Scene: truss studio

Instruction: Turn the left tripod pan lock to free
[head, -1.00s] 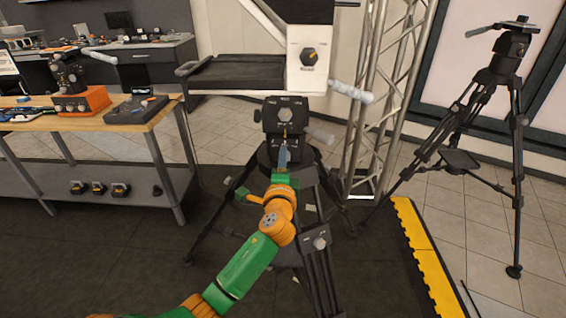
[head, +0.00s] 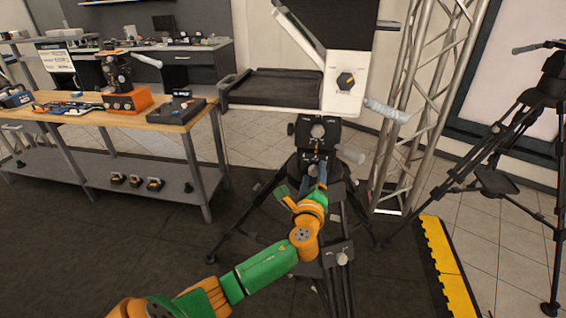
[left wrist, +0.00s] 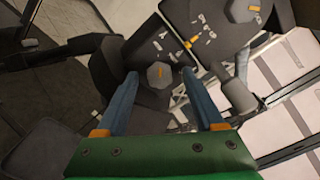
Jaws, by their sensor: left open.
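The left tripod (head: 318,155) stands in the middle of the head view, bearing a black head with a grey knob (head: 317,131). In the left wrist view, a grey hexagonal knob with an orange mark (left wrist: 160,75), apparently the pan lock, sits on the dark tripod body. My left gripper (head: 318,180) is at the tripod just below its head. In the left wrist view its two blue fingers are apart (left wrist: 157,78), one on each side of the knob in the picture. I cannot tell whether they touch it. In the head view my gripper hides that knob.
A teleprompter-like white unit with a knob (head: 345,85) and a black tray (head: 270,90) sits above the tripod. A padded pan handle (head: 385,111) sticks out right. A truss (head: 425,100), yellow-edged mat (head: 447,270) and second tripod (head: 510,125) stand right. A workbench (head: 185,118) is left.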

